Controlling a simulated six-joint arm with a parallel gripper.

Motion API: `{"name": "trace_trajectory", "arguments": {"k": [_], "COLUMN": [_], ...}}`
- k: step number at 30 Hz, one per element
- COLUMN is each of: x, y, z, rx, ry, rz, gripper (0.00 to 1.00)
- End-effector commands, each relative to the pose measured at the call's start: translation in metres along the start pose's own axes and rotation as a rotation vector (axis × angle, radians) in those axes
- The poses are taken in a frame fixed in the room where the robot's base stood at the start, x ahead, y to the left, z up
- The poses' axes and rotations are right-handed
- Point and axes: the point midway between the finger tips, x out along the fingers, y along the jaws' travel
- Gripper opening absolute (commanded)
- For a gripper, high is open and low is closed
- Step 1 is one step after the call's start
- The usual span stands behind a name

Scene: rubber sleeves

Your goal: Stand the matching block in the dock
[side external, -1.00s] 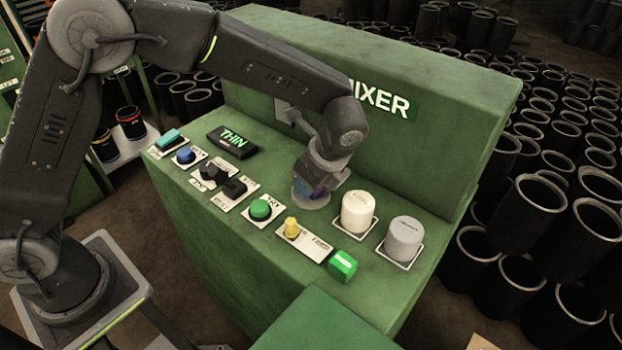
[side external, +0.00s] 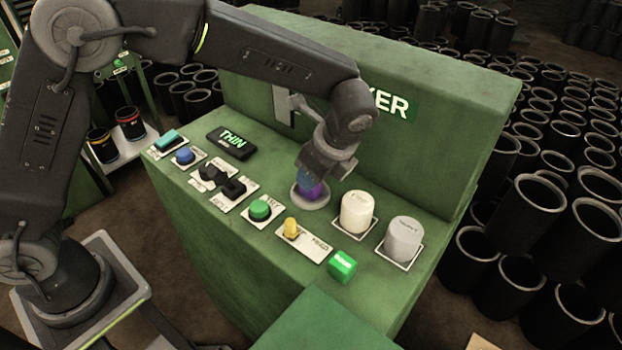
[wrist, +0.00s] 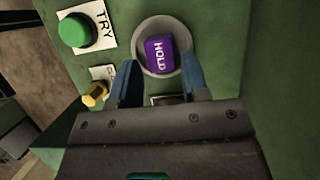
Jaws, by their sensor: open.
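A purple block (wrist: 160,55) marked HOLD is inside a round grey dish (wrist: 139,37), which looks like the dock. In the side view the purple block (side external: 314,190) is partly hidden by my gripper, and the dish rim (side external: 316,206) shows below it. My gripper (wrist: 158,78) is open, its two blue fingers apart at the near edge of the dish, with the block just beyond and between the tips. A green block (side external: 342,265) with an unreadable white label lies at the panel's front right. A black display (side external: 232,142) reads THIN.
A cream cylinder (side external: 357,212) and a grey cylinder (side external: 404,239) stand right of the dish. A green button (side external: 260,209), a yellow knob (side external: 291,228) and black switches (side external: 231,187) lie in front and left. The panel's raised back (side external: 440,140) is behind.

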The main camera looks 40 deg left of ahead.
Motion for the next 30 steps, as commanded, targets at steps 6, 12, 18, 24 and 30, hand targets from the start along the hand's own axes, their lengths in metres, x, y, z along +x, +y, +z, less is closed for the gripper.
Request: {"name": "trace_trajectory", "arguments": {"k": [6,12,18,24,30], "x": [-0.048,-0.077,-0.086,-0.091,-0.107], "y": [-0.001,0.0,0.0,0.003,0.03], "z": [-0.001,-0.001,0.0,0.009,0.069], "rx": [0.001,0.002,0.002,-0.035,-0.316], "ry": [0.003,0.001,0.0,0.017,0.136], "rz": [-0.004,-0.001,0.001,-0.006,-0.037], "gripper": [0.42,0.42,0.42,0.42,0.42]}}
